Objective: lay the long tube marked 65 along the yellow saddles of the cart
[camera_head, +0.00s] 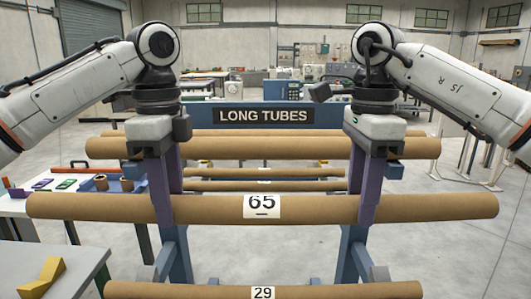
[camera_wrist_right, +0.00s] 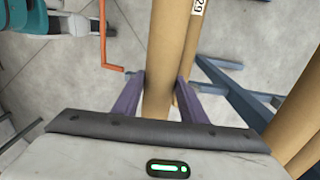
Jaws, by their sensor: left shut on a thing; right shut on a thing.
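The long brown tube marked 65 (camera_head: 310,209) lies level across the head view, its label facing me. My left gripper (camera_head: 163,208) is shut on it left of the label, and my right gripper (camera_head: 367,208) is shut on it right of the label. In the right wrist view the tube (camera_wrist_right: 162,60) runs between the purple fingers of my right gripper (camera_wrist_right: 157,95). A yellow saddle (camera_head: 42,278) sits on a grey top (camera_head: 70,262) at the lower left, cut off by the frame. The rest of the cart is out of view.
A blue rack (camera_head: 355,262) with a LONG TUBES sign (camera_head: 263,116) bears several other tubes, including the tube marked 29 (camera_head: 200,290) below. A white table (camera_head: 95,205) with small parts stands at left. Open floor (camera_head: 460,255) lies to the right.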

